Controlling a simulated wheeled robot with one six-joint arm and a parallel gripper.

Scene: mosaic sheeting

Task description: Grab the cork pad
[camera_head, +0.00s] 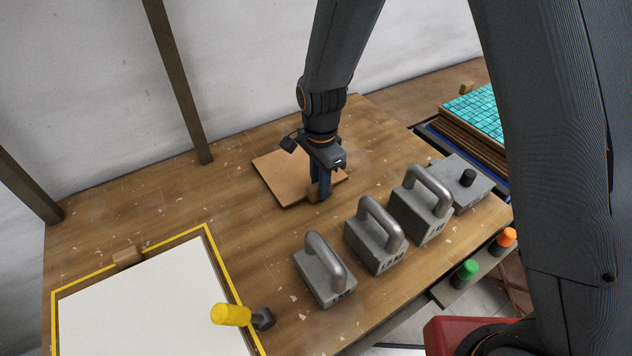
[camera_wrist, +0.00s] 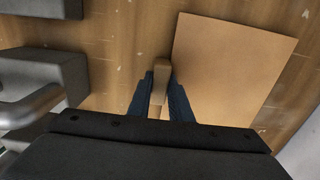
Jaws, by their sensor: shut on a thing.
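The cork pad (camera_head: 276,180) is a flat tan square lying on the wooden table, partly hidden behind my gripper in the head view. In the wrist view the pad (camera_wrist: 232,70) fills the right side. A small wooden block (camera_wrist: 162,66) stands at the pad's left edge there and looks like its grip. My gripper (camera_head: 319,196) points down at the pad's near edge. In the wrist view its dark blue fingers (camera_wrist: 160,100) are shut on the block from both sides. The pad appears to lie flat on the table; any small gap below it cannot be made out.
Several grey weights with handles (camera_head: 375,240) stand in a row near the table's front edge, close to my gripper. A white sheet (camera_head: 150,310) in a yellow outline lies front left, with a yellow-handled tool (camera_head: 232,315). Turquoise mosaic (camera_head: 478,112) lies at right.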

